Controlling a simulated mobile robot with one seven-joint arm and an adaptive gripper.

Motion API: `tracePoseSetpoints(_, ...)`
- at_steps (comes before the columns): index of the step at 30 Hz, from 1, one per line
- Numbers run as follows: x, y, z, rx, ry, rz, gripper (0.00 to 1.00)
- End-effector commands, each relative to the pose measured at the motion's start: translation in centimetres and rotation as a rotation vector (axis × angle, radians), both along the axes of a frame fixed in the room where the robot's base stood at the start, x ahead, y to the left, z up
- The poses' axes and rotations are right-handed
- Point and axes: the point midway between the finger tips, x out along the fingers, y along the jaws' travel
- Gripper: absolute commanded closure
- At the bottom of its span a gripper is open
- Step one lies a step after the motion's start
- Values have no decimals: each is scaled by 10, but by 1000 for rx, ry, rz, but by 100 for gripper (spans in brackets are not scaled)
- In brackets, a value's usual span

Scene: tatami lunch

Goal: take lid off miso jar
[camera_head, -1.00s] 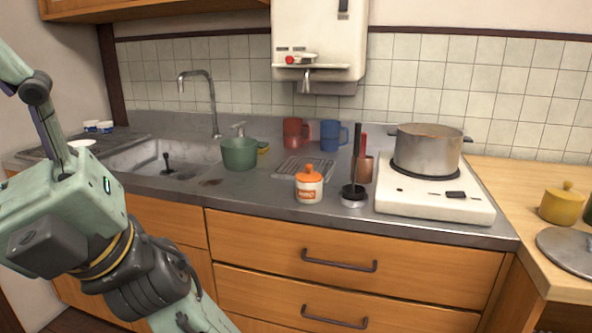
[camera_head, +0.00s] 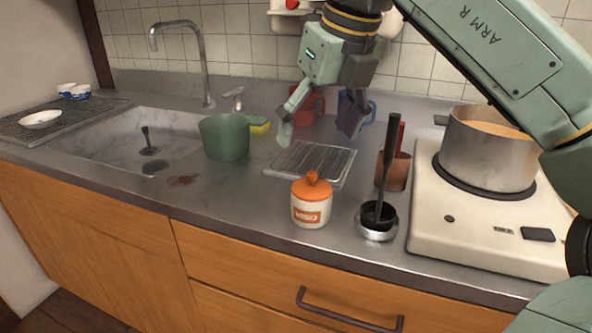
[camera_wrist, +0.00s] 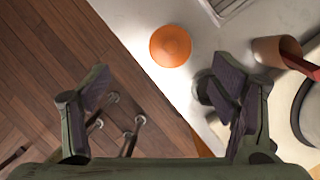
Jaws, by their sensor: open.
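The miso jar (camera_head: 310,212) is a small white pot with an orange label, upright near the counter's front edge. Its orange lid (camera_head: 312,187) with a round knob is on top. In the wrist view the lid (camera_wrist: 170,46) appears from above as an orange disc, beyond and between my fingers; the jar's body is hidden under it. My gripper (camera_head: 319,130) is open and empty, held in the air above the counter, higher than the jar and apart from it. In the wrist view my gripper (camera_wrist: 155,95) shows its two fingers spread wide.
A ladle stand (camera_head: 376,233) with a tall black handle stands close right of the jar, before a copper-coloured cup (camera_head: 395,172). The stove (camera_head: 470,235) with a pot (camera_head: 485,155) is further right. A drain grate (camera_head: 312,160) lies behind; counter left of the jar is clear.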

Motion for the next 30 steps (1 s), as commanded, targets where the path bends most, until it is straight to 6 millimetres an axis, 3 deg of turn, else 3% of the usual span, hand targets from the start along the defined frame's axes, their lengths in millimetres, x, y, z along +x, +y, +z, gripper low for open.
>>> tracePoseSetpoints(1, 0, -11, 1, -25, 3, -32, 21)
tracePoseSetpoints(4, 2, -17, -7, -44, 6, -56, 21)
tracePoseSetpoints(12, 12, -10, -45, -42, 7, -52, 21)
tracePoseSetpoints(20, 18, -5, -60, -40, 7, -48, 21)
tracePoseSetpoints(30, 32, 5, -99, -38, 6, -48, 21)
